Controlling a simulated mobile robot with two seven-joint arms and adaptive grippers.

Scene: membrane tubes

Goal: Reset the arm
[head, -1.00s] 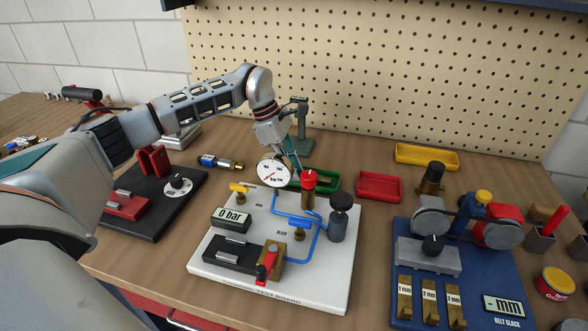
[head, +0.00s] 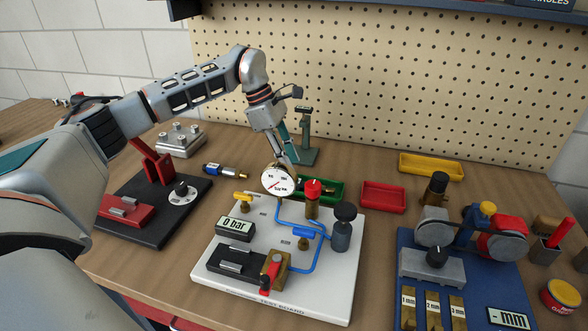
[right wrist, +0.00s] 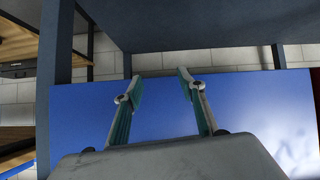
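My left arm reaches in from the left in the head view. My left gripper (head: 291,160) points down behind the pressure gauge (head: 278,180), over or near the green tray (head: 325,189). Its fingers show nearly edge-on, partly behind the gauge, so I cannot tell whether they are apart; I see no object clearly held. My right gripper (right wrist: 159,74) shows only in the right wrist view. Its two teal-padded fingers stand apart with nothing between them.
The white test board (head: 330,290) stands front centre, its display reading 0 bar. A black fixture (head: 150,225) is at left and a blue belt board (head: 470,290) at right. A red tray (head: 384,197) and yellow tray (head: 431,166) lie near the pegboard (head: 400,80).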

